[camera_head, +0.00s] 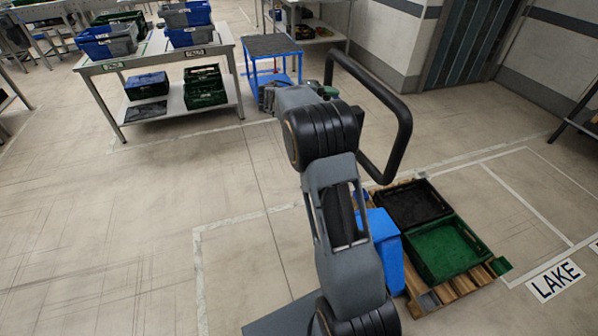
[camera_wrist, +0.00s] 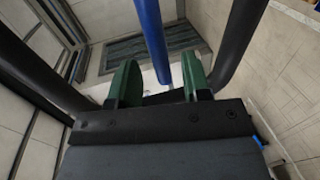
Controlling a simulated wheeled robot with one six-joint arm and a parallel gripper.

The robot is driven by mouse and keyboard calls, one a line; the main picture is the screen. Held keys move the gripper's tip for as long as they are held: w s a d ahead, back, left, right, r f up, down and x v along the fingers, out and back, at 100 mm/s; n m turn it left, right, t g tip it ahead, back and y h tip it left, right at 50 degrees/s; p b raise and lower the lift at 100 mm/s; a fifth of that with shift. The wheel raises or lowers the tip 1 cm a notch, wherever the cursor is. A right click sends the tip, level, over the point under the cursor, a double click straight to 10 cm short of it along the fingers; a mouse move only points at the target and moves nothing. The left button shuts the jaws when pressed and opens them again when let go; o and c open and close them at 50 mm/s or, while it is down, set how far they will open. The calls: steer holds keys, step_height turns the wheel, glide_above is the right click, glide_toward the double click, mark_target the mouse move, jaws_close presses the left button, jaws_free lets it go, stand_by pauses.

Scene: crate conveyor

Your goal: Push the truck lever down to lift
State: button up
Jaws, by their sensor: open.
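The truck's black looped handle (camera_head: 402,125) rises to the right of my arm in the head view. The truck's blue body (camera_head: 386,250) stands below it, partly behind my arm. In the wrist view, black handle tubes (camera_wrist: 238,45) run on both sides of a blue bar (camera_wrist: 152,38). This bar may be the lever or its shaft; I cannot tell which. My gripper, with green fingers (camera_wrist: 160,84), is open. The bar's lower end appears between the fingertips, but I cannot tell whether they touch it. In the head view my gripper (camera_head: 326,92) is near the handle, mostly hidden by my wrist.
A wooden pallet (camera_head: 455,290) carries a black crate (camera_head: 443,216) and a green crate (camera_head: 487,250). A workbench (camera_head: 125,64) with several crates stands at the back left. A blue cart (camera_head: 272,48) stands beyond my gripper. The floor at left is clear.

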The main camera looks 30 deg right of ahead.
steer(key=b+v, duration=0.1)
steer(key=v, duration=0.8)
steer(key=s+a+f+t+y, duration=0.1)
steer(key=s+a+y, duration=0.2)
steer(key=s, duration=0.4)
steer(key=s+a+f+n+t+y+p, duration=0.1)
steer(key=s+a+f+y, duration=0.1)
steer(key=s+a+y, duration=0.2)
steer(key=s+a+f+n+t+y, duration=0.1)
steer(key=s+y, duration=0.4)
steer(key=s, duration=0.5)
steer(key=shift+a+f+t+p, duration=0.35)
steer(key=shift+a+t, duration=0.25)
steer(key=shift+a, duration=0.75)
steer(key=shift+s, duration=0.1)
